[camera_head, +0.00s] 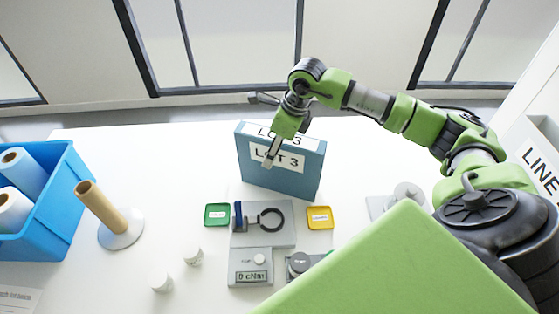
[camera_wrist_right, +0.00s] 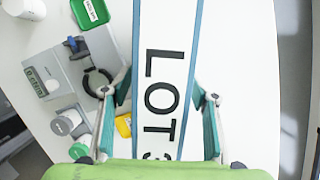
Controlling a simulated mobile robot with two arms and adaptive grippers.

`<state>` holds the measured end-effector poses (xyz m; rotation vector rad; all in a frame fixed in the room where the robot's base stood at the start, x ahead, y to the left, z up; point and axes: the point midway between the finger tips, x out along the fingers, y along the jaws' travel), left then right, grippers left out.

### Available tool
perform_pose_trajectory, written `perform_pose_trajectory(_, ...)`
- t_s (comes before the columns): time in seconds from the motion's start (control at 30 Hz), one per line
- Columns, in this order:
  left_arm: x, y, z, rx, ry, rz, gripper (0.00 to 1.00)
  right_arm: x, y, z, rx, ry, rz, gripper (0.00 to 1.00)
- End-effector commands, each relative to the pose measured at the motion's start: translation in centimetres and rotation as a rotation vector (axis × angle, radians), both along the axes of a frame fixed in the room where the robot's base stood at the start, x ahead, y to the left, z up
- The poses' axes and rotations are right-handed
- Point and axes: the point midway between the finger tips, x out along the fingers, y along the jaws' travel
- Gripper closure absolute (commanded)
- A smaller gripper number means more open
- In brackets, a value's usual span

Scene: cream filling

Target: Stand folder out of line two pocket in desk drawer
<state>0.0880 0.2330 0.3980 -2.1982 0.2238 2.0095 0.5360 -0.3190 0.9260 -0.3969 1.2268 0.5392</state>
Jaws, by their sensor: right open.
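A blue folder (camera_head: 285,178) labelled "LOT 3" stands upright on the white table, behind the gauge plate. Its white "LOT" label (camera_wrist_right: 165,70) fills the middle of the right wrist view. My right gripper (camera_wrist_right: 161,98) is open, with one finger on each side of the folder's narrow labelled edge. I cannot tell whether the fingers touch it. In the head view my right gripper (camera_head: 273,145) is over the folder's top. A white holder marked "LINE" (camera_head: 535,150) is at the right edge; its number is cut off. No desk drawer is recognisable. My left gripper is not in view.
A blue bin (camera_head: 60,225) with rolls stands at left, beside a tan post on a white base (camera_head: 115,225). Green (camera_head: 217,214) and yellow (camera_head: 320,217) trays flank a gauge plate (camera_head: 275,237). A torque meter (camera_head: 250,268) and small white pots (camera_head: 162,282) are in front.

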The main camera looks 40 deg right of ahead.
Motion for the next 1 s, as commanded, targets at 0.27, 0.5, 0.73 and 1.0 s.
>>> perform_pose_trajectory(0.27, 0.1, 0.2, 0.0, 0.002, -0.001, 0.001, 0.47, 0.0, 0.0, -0.1, -0.001, -0.001, 0.000, 0.64)
perform_pose_trajectory(0.5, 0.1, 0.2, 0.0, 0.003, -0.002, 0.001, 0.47, 0.1, 0.0, 0.0, 0.000, -0.004, -0.001, 1.00)
perform_pose_trajectory(0.73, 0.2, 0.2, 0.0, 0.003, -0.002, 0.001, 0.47, 0.1, 0.0, 0.1, 0.000, -0.004, -0.001, 1.00)
perform_pose_trajectory(1.0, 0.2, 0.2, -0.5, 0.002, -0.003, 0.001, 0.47, 0.2, -0.1, 2.2, -0.001, -0.007, -0.001, 1.00)
